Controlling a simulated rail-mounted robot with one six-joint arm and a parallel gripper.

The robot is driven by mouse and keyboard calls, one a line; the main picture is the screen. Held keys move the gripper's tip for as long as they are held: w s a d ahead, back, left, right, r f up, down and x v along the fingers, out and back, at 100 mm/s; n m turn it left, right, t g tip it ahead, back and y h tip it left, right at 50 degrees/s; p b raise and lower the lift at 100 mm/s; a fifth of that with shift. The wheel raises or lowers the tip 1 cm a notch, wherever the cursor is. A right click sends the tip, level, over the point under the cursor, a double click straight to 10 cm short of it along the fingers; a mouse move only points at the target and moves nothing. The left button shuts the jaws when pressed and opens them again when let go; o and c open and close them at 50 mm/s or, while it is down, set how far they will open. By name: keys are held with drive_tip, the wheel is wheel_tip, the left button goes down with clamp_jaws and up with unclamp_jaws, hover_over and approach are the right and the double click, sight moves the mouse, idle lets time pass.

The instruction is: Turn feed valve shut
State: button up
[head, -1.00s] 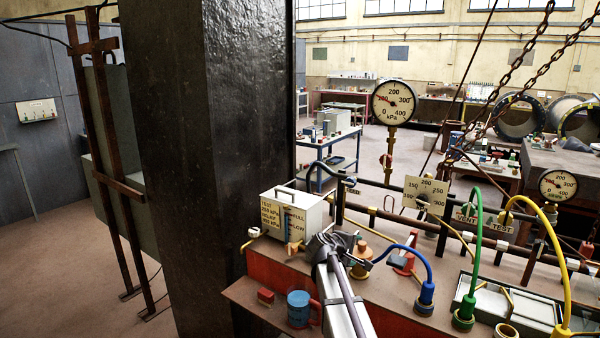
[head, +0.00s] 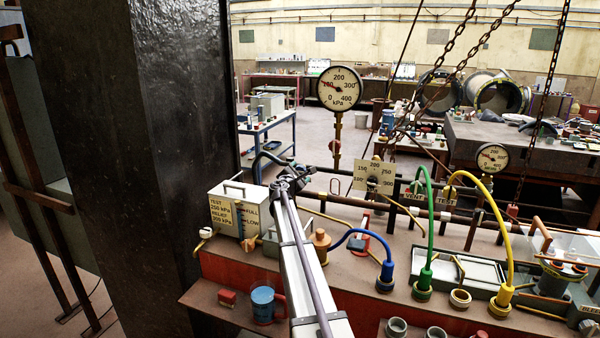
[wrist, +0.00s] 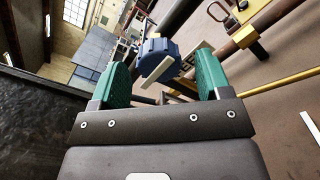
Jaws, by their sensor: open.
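In the wrist view a dark blue knob (wrist: 158,58) with a cream bar across it lies between and beyond the fingertips. My gripper (wrist: 163,68) is open, with one green-padded finger on each side of the knob and no clear contact. In the head view my gripper (head: 292,181) is raised by the rear pipe rail, right of the white gauge box. It hides what lies behind it, and I cannot make out the knob there.
The white TEST gauge box (head: 234,209) stands left of my arm. A blue hose (head: 361,234), a green hose (head: 428,205) and a yellow hose (head: 505,225) rise on the right. A large dial (head: 340,88) stands behind the rail. A blue mug (head: 263,303) sits on the front ledge.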

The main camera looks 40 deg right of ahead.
drive_tip(key=x, duration=0.2)
drive_tip(key=shift+w+d, duration=0.2)
drive_tip(key=shift+c, duration=0.3)
drive_tip(key=c, duration=0.9)
drive_tip(key=shift+o, duration=0.2)
